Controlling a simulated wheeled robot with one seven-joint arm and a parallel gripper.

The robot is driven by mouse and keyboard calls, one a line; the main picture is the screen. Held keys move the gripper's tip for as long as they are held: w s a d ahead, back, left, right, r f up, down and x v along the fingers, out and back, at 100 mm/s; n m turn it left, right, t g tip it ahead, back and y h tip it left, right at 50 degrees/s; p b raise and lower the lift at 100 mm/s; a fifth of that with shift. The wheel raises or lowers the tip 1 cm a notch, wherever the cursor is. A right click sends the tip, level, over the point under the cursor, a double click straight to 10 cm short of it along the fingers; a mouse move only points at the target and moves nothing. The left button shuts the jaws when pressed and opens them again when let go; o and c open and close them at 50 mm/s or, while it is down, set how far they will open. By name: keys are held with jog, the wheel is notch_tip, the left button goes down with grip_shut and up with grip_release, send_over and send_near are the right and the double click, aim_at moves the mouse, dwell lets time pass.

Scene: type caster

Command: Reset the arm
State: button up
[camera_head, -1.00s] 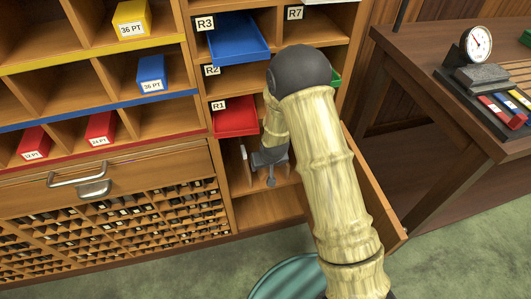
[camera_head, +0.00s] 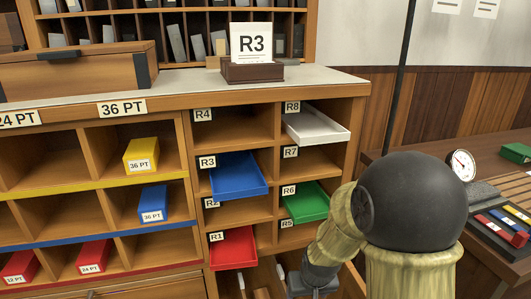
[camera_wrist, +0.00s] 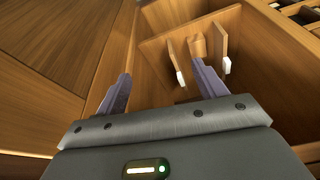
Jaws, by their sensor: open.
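My arm, with bamboo-like links and a dark round joint, rises at the lower right of the head view. My gripper (camera_wrist: 160,92) shows in the wrist view with its two grey-purple fingers spread apart and nothing between them. It points into a wooden compartment (camera_wrist: 270,75) low in the cabinet, where thin wooden dividers (camera_wrist: 221,45) with white tabs stand beyond the fingertips. In the head view only my grey wrist shows at the bottom edge, below the red tray; the fingers are hidden there.
The cabinet's labelled slots hold a red tray (camera_head: 233,248), a blue tray (camera_head: 238,177), a green tray (camera_head: 307,202) and a white tray (camera_head: 316,126). A side table (camera_head: 490,225) with a dial gauge (camera_head: 461,164) stands at the right.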

jog(key=s+d+r+m, duration=0.1)
jog(key=s+d+r, duration=0.4)
jog(key=s, duration=0.5)
notch_tip(320, 180, up, 33)
jog(key=p, duration=3.2)
jog(key=shift+a+f+g, duration=0.15)
jog(key=shift+a+g, duration=0.05)
jog(key=shift+g, duration=0.2)
